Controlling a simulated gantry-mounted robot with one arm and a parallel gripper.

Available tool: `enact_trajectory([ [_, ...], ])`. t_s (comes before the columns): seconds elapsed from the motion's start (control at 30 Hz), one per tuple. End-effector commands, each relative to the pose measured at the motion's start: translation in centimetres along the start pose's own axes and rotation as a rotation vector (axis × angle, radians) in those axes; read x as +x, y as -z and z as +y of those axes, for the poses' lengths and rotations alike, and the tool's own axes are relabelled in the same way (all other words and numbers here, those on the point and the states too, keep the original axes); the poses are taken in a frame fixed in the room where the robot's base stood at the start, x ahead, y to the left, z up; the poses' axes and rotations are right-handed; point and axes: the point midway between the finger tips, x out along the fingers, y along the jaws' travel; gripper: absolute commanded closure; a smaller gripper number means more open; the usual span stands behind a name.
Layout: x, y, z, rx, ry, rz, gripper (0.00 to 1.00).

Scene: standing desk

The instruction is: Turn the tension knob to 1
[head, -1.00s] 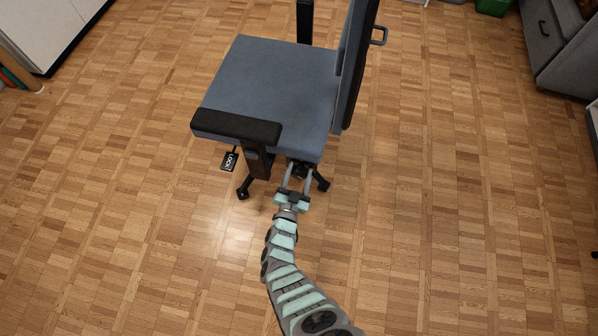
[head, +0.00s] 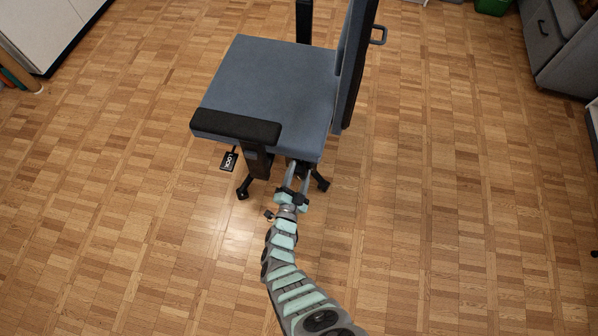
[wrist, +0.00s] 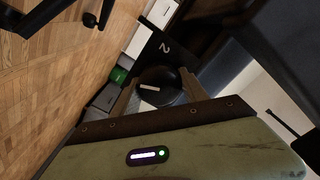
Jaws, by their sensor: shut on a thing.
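The tension knob (wrist: 165,78) is a round black knob with a short white mark, seen in the wrist view between my two fingers. A black plate (wrist: 160,45) behind it carries a white 2; no other number is legible. My gripper (head: 298,170) reaches under the near edge of the office chair's blue-grey seat (head: 270,85) in the head view, where the seat hides the knob. In the wrist view my gripper (wrist: 158,90) is shut on the knob, with one finger on each side.
A black armrest (head: 236,126) stands left of my gripper. The chair's backrest (head: 352,75) rises on the right. Chair feet (head: 243,192) are close by. The wooden floor (head: 440,220) to the right is clear.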

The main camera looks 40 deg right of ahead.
Motion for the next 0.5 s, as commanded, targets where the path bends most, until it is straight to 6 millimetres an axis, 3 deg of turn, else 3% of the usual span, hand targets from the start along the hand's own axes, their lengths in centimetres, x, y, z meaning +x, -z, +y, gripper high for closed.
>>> enact_trajectory([
  [0.23, -0.07, -0.13, 0.06, -0.001, -0.001, -0.003, 0.89],
  [0.27, -0.07, -0.13, 0.06, -0.001, -0.001, -0.003, 0.48],
  [0.5, -0.04, -0.08, 0.04, -0.001, -0.001, -0.002, 0.28],
])
